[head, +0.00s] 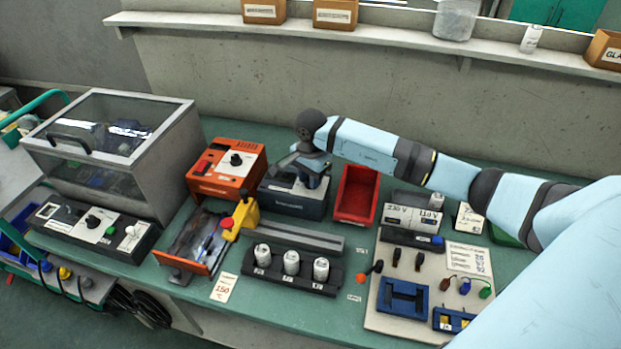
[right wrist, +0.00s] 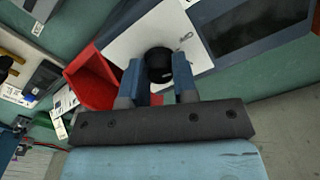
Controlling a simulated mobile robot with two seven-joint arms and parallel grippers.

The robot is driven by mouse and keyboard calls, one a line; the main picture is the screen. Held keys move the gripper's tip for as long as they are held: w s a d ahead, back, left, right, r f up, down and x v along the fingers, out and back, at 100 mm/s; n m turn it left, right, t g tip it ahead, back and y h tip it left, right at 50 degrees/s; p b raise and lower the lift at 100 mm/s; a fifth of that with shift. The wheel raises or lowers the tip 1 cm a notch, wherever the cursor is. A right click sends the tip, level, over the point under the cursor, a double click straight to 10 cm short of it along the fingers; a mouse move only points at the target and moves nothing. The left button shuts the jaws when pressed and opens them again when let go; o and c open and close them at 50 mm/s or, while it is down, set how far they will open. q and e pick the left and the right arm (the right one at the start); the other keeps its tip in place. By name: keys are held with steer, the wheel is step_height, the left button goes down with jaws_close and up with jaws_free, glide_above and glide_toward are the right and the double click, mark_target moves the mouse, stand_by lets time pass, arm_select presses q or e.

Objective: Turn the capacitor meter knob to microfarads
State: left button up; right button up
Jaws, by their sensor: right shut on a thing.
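The capacitor meter is a dark blue box (head: 290,205) in the middle of the bench in the head view. In the right wrist view its white panel (right wrist: 125,45) and dark screen (right wrist: 245,27) show. A black knob (right wrist: 158,64) stands on the white panel. My right gripper (head: 308,172) reaches down over the meter. In the right wrist view its blue fingers (right wrist: 158,75) are on both sides of the knob, shut on it. The knob's pointer and most panel marks are hidden or too small to read. My left gripper is not in view.
A red bin (head: 356,195) stands just right of the meter. An orange device (head: 228,170) stands to its left. A rack with several white capacitors (head: 291,262) is in front. My right arm passes over the bench's right side.

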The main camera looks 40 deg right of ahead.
steer(key=m+b, duration=0.1)
steer(key=m, duration=0.2)
steer(key=shift+m, duration=0.3)
steer(key=m, duration=0.4)
steer(key=shift+m+b, duration=0.3)
steer(key=m, duration=0.3)
steer(key=shift+m, duration=2.5)
steer(key=o, duration=0.9)
